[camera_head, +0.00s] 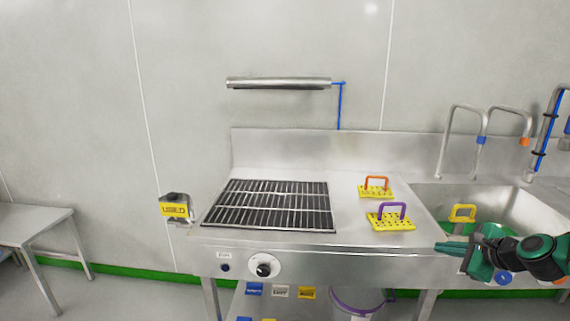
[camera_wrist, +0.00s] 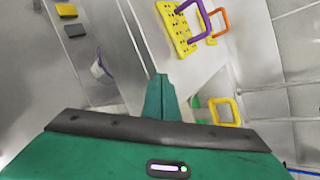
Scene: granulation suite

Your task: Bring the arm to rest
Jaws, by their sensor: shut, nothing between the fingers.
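My gripper (camera_head: 440,246) is green and shut, with nothing between its fingers. In the head view it points left, in front of the sink at the right end of the steel bench. In the wrist view its closed fingertips (camera_wrist: 159,79) point toward the bench's front edge. A yellow perforated block with a purple handle (camera_head: 391,222) stands on the bench to the left of my gripper. A similar block with an orange handle (camera_head: 375,192) stands behind it. My arm comes in from the right edge of the head view.
A steel bench (camera_head: 290,244) holds a dark grate (camera_head: 272,206) at left and a sink (camera_head: 500,196) at right. A yellow handle (camera_head: 463,213) shows at the sink. Tall taps (camera_head: 443,142) rise behind. A side table (camera_head: 33,222) stands far left. The floor between is clear.

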